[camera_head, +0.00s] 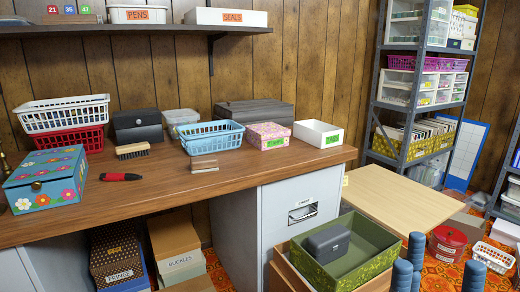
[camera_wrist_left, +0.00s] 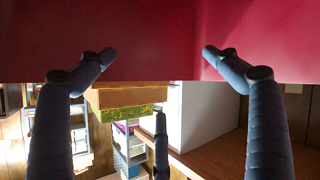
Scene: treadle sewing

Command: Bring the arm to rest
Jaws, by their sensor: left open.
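My right gripper (camera_head: 440,262) shows at the bottom right of the head view as dark blue fingers standing apart, with nothing seen between them. It is above the floor, in front of a red round tin (camera_head: 446,243) and right of a green box (camera_head: 372,267). Its arm is out of frame. My left gripper (camera_wrist_left: 158,78) shows only in the left wrist view, its fingers spread wide and empty. A large plain red surface (camera_wrist_left: 150,30) fills the top of that view; I cannot tell what it is or whether the fingers touch it.
A metal shelf (camera_head: 372,85) stands at right. A low table (camera_head: 400,199) and a white basket (camera_head: 493,257) are near my right gripper.

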